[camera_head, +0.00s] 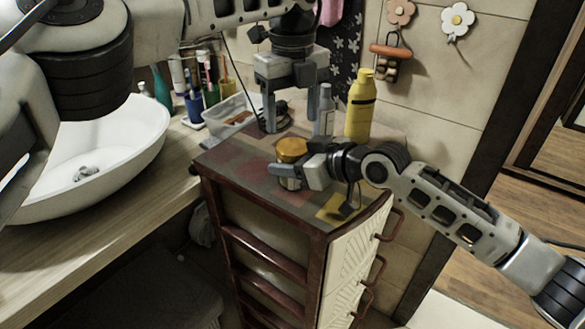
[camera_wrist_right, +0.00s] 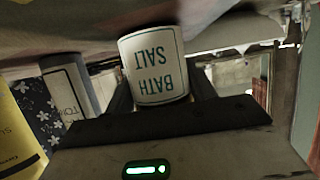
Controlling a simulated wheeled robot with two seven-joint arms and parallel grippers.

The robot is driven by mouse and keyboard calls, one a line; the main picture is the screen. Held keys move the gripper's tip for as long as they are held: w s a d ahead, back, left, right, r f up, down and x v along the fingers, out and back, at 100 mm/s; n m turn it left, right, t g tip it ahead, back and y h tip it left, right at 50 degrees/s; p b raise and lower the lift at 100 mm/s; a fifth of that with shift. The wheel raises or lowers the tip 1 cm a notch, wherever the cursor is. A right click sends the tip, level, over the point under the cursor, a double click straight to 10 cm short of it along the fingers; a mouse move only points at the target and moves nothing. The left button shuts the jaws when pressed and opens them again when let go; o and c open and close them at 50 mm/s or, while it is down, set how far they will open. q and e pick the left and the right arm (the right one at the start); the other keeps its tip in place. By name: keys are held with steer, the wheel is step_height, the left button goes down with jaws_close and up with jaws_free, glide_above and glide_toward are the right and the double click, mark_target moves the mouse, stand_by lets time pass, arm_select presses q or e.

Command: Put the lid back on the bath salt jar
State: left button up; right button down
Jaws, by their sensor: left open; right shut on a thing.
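The white bath salt jar (camera_wrist_right: 153,65) is between the fingers of my right gripper, and its printed label shows upside down in the right wrist view. In the head view, my right gripper (camera_head: 290,172) is shut on the jar above the small cabinet top. An amber round piece (camera_head: 291,149), which looks like the lid, covers the jar's top. I cannot tell whether it is fully seated. My left gripper (camera_head: 291,117) is open and points down, just behind and above the jar. Its fingers are apart, with no lid between them.
A yellow bottle (camera_head: 360,106) and a grey bottle (camera_head: 324,111) stand behind the jar near the wall. The wooden cabinet (camera_head: 235,168) has clear space at left. A white basin (camera_head: 105,150), cups and a clear tray (camera_head: 228,113) are further left.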

mark_target(292, 146)
arm_select(q)
steer(key=shift+f, duration=2.6)
steer(key=c, duration=0.7)
steer(key=o, duration=1)
steer(key=shift+r, duration=2.3)
